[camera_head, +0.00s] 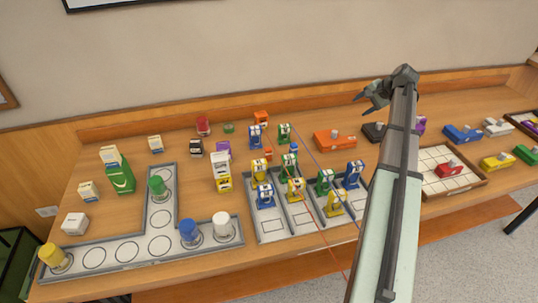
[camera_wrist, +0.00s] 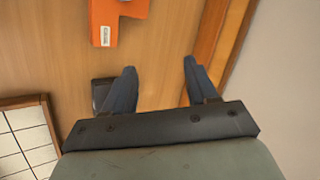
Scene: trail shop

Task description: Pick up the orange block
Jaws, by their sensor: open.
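In the wrist view, the orange block (camera_wrist: 104,22) is at the top, partly cut off by the frame edge, with a small white label. A smaller orange block (camera_head: 261,118) stands farther back and left. My gripper (camera_head: 368,97) is open and empty, raised above the back of the table. In the wrist view, the fingers of my gripper (camera_wrist: 158,68) are spread over bare wood, apart from the orange block.
A black block (camera_head: 374,131) lies right of the orange block and shows partly behind one finger in the wrist view (camera_wrist: 101,92). A tiled tray (camera_head: 436,158) holds a red block (camera_head: 450,171). A compartment tray (camera_head: 268,236) with several figures stands left of my arm. The wall is behind.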

